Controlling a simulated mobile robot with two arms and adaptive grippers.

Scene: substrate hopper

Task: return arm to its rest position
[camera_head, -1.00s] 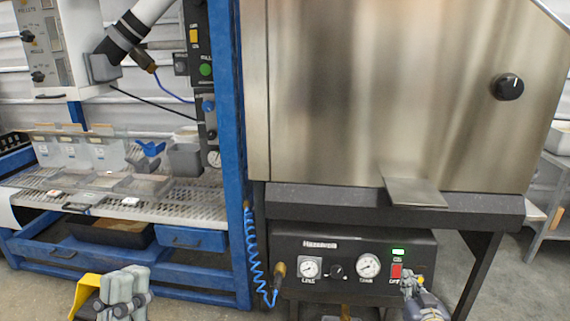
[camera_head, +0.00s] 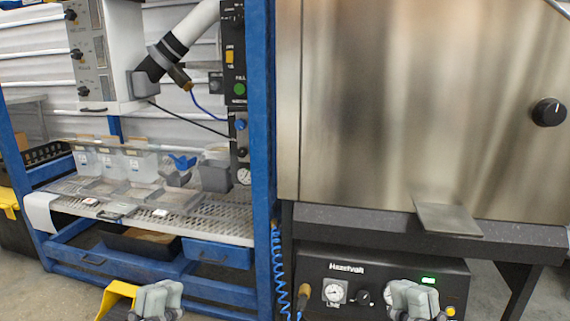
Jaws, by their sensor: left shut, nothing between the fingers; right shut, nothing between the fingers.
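My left gripper (camera_head: 158,298) is at the bottom left, in front of the blue-framed bench and low over the floor. Its grey fingers are together with nothing between them. My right gripper (camera_head: 413,298) is at the bottom right, in front of the black control panel (camera_head: 345,271) of the steel hopper (camera_head: 400,110). Its fingers are shut and empty. It hides part of the panel's right half. Whether it touches the panel cannot be told.
A steel lip (camera_head: 447,219) juts out from the hopper above my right gripper. A blue coiled hose (camera_head: 279,272) hangs between the bench and the panel. The bench's perforated shelf (camera_head: 215,224) holds clear bins and trays. Open floor shows at the lower left.

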